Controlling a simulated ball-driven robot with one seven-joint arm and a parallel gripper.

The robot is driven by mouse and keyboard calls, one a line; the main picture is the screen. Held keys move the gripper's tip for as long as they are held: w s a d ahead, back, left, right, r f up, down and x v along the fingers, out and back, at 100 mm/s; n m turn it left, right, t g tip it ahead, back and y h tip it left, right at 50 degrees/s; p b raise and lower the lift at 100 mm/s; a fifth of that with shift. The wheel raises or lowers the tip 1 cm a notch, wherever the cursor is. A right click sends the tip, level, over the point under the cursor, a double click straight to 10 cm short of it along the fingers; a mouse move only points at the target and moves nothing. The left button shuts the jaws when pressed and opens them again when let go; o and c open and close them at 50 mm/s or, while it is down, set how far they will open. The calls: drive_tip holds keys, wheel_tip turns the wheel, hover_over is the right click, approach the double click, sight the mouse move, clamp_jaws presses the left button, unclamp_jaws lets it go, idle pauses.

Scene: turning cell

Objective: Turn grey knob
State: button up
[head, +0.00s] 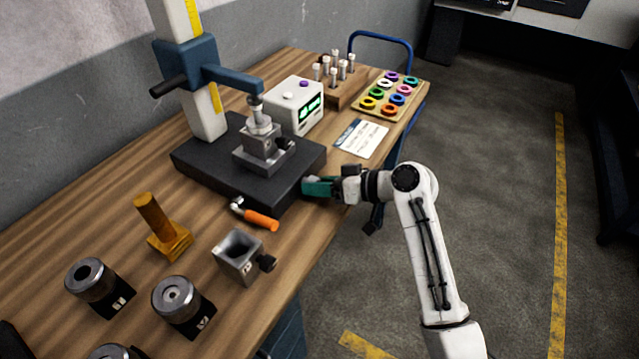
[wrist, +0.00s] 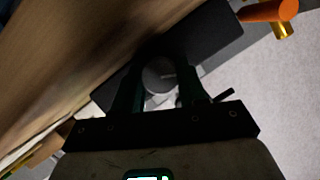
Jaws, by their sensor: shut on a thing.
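The grey knob (wrist: 158,75) shows in the wrist view as a round grey disc with a thin mark on its face. It sits between the two dark fingers of my gripper (wrist: 162,68), which is shut on it. In the head view my gripper (head: 312,187), with its green fingers, reaches the front right side of the black base plate (head: 205,160). The fingers hide the knob in that view. The base carries a stand with a blue arm (head: 228,80) above a grey metal block (head: 262,157).
An orange-handled tool (head: 261,219) lies close by at the base's front edge. A grey block with a side knob (head: 240,257), a brass-coloured post (head: 158,222) and dark cylinders (head: 180,300) stand nearer. A display box (head: 295,105) and ring tray (head: 391,95) are behind. Floor to the right is clear.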

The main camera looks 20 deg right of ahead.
idle(0.5)
drive_tip(key=o, duration=1.1)
drive_tip(key=shift+c, duration=0.2)
drive_tip(key=shift+d, duration=0.15)
drive_tip(key=b+v, duration=0.1)
drive_tip(key=v, duration=0.9)
drive_tip(key=shift+s+d, duration=0.2)
drive_tip(key=shift+s, duration=0.05)
drive_tip(key=shift+r, duration=0.1)
